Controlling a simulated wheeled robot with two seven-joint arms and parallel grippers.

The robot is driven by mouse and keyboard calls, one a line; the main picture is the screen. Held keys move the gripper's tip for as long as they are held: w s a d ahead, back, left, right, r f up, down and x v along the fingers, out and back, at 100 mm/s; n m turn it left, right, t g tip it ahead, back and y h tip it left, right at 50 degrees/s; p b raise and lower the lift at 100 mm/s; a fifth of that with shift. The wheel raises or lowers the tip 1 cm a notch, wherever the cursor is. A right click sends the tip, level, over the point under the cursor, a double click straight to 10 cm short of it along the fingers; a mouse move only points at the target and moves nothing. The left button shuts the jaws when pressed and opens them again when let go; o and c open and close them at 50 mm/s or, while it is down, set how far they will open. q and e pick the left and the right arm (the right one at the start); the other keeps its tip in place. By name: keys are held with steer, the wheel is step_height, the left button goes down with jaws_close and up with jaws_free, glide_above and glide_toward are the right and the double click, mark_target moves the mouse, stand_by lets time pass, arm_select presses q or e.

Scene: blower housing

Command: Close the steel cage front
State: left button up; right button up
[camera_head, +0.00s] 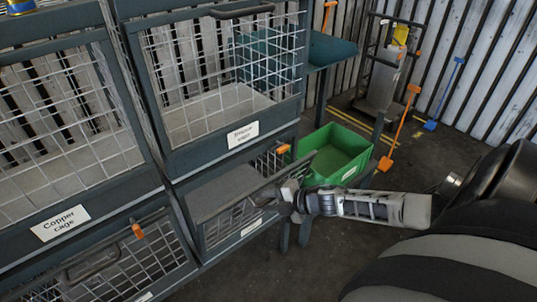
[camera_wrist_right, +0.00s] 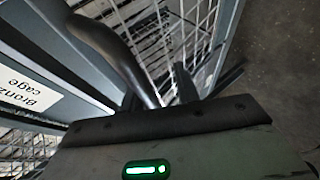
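The lower right cage front (camera_head: 235,222) is a dark-framed mesh panel. It stands out from its cage, and the grey cage floor (camera_head: 222,188) shows behind its top edge. Its label (camera_head: 251,227) is too small to read, so I cannot confirm that it is the steel one. My right gripper (camera_head: 289,200) is at the right part of this front. In the right wrist view, a dark curved handle (camera_wrist_right: 118,58) runs between the fingers of my right gripper (camera_wrist_right: 158,95). The fingers look apart, with a gap beside the handle. My left gripper is out of view.
Closed mesh cages stand above and left, including the copper cage (camera_head: 62,222). A bronze cage label (camera_wrist_right: 28,90) shows in the wrist view. A green bin (camera_head: 335,160) stands right of the open front. An orange-handled tool (camera_head: 402,130) and a trolley (camera_head: 385,85) stand behind.

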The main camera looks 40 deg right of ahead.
steer(key=r+p, duration=0.1)
steer(key=s+d+r+p, duration=0.1)
steer(key=p, duration=0.1)
steer(key=d+r+p, duration=0.1)
steer(key=r, duration=0.1)
steer(key=shift+s+p, duration=0.25)
steer(key=shift+p, duration=0.05)
steer(key=shift+s+d+r, duration=0.1)
steer(key=shift+d+r, duration=0.05)
steer(key=s+d+r, duration=0.4)
steer(key=s+r, duration=0.1)
steer(key=r, duration=0.5)
steer(key=shift+s+d+r, duration=0.2)
steer(key=shift+s+d, duration=0.05)
steer(key=shift+s, duration=0.15)
stand_by(0.6)
stand_by(0.4)
